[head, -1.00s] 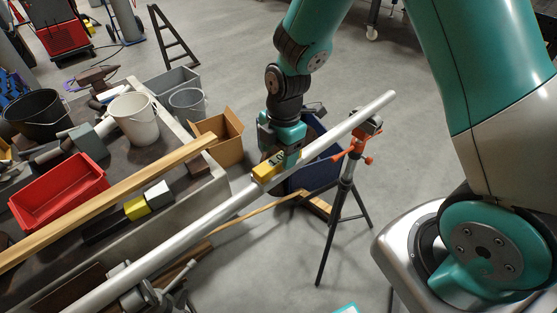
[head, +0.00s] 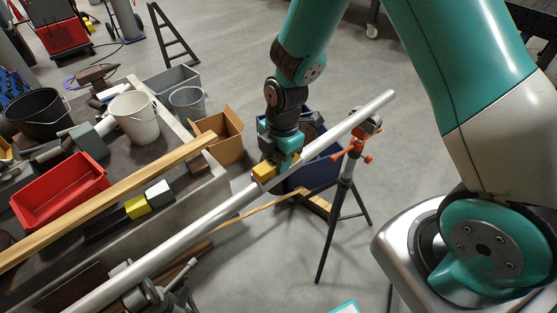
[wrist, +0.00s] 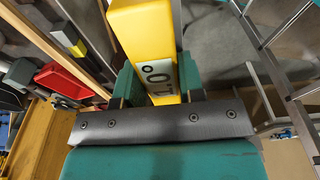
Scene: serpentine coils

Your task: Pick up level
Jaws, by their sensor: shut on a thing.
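The level (head: 263,171) is a yellow block at the silver pipe, in the middle of the head view. In the wrist view the level (wrist: 145,35) runs up and away between the fingers, with a pale label that shows "10°". My gripper (wrist: 160,82) is shut on it, one teal finger on each side. In the head view my gripper (head: 280,162) covers most of the level, so only its left end shows. Whether the level still touches the pipe I cannot tell.
The long silver pipe (head: 205,222) slants across the view and rests on an orange-headed stand (head: 356,160). A workbench at left holds a red bin (head: 60,190), a wooden plank (head: 120,192) and buckets. A cardboard box (head: 222,140) and a dark blue bin (head: 318,172) stand behind the pipe.

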